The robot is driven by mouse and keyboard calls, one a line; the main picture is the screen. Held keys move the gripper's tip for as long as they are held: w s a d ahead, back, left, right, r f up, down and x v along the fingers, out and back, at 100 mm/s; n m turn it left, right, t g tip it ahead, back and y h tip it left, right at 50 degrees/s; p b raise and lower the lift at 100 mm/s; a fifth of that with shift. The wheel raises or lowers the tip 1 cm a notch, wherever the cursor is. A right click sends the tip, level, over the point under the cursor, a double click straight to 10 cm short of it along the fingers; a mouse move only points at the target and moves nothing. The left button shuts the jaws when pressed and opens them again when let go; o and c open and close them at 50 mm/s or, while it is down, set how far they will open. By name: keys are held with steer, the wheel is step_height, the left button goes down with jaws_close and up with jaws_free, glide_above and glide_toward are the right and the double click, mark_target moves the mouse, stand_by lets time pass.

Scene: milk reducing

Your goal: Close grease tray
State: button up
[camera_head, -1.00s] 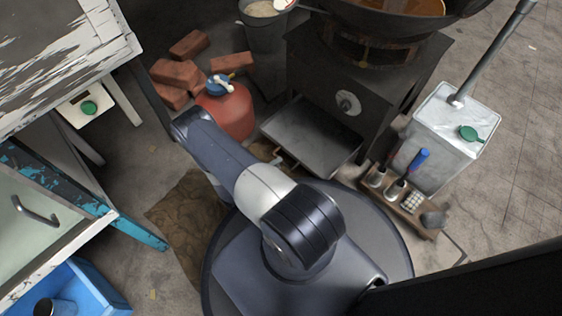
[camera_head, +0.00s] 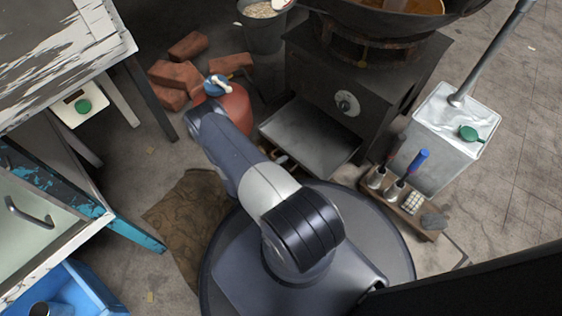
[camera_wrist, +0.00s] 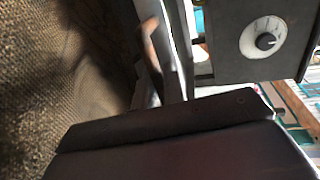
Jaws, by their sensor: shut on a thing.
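The grease tray (camera_head: 312,136) is a flat grey metal tray. It sticks out of the front of the dark burner box (camera_head: 335,82), under its round knob (camera_head: 346,104). My gripper (camera_head: 284,160) is low at the tray's front edge, mostly hidden behind my arm. In the wrist view, the dark body of my gripper (camera_wrist: 176,88) fills the lower part, and a thin brownish bar, the tray's handle (camera_wrist: 150,45), runs to its fingers. The gripper is shut on the handle; the exact contact is hard to see. The knob also shows in the wrist view (camera_wrist: 263,38).
A red gas bottle (camera_head: 236,108) stands left of the burner, close to my arm. Bricks (camera_head: 174,75) and a bucket (camera_head: 262,32) lie behind it. A white canister (camera_head: 440,135) and a tool rack (camera_head: 405,200) stand at the right. A brown sack (camera_head: 185,225) lies at the left.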

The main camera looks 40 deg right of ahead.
mark_target(318, 130)
steer(key=shift+r, duration=0.15)
jaws_close()
steer(key=shift+d, duration=0.55)
steer(key=r+x, duration=0.1)
steer(key=x, duration=0.5)
steer(key=r+x, duration=0.1)
steer(key=x, duration=0.5)
steer(key=r+x, duration=0.1)
steer(key=x, duration=0.6)
steer(key=shift+d+r, duration=0.35)
steer(key=shift+x, duration=0.8)
steer(key=shift+r, duration=0.25)
steer(key=o, duration=0.5)
jaws_free()
steer(key=shift+d, duration=0.1)
steer(key=shift+o, duration=0.4)
steer(key=shift+f, duration=0.15)
